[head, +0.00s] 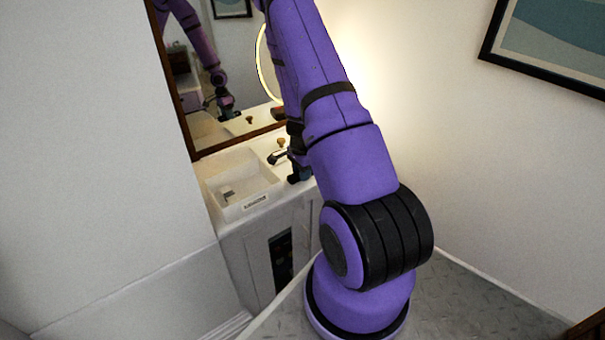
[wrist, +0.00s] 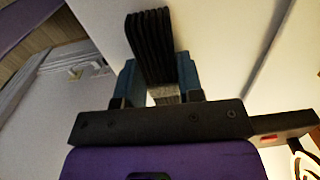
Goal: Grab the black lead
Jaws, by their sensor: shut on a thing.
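The black lead (wrist: 150,42) shows in the wrist view as a bundle of dark parallel strands, standing out beyond my fingertips. My gripper (wrist: 157,66) has its two blue-grey fingers on either side of the bundle's lower part and is shut on it. A small grey patch shows between the fingers below the strands. In the head view my gripper (head: 298,170) is a small dark shape at the counter's right end, mostly behind my purple arm. I cannot make out the lead there.
A white basin (head: 240,183) with a tap (head: 277,157) is just left of my gripper. A brown-framed mirror (head: 235,75) stands behind the counter and reflects my arm. White walls close in on both sides. A framed picture (head: 550,40) hangs on the right wall.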

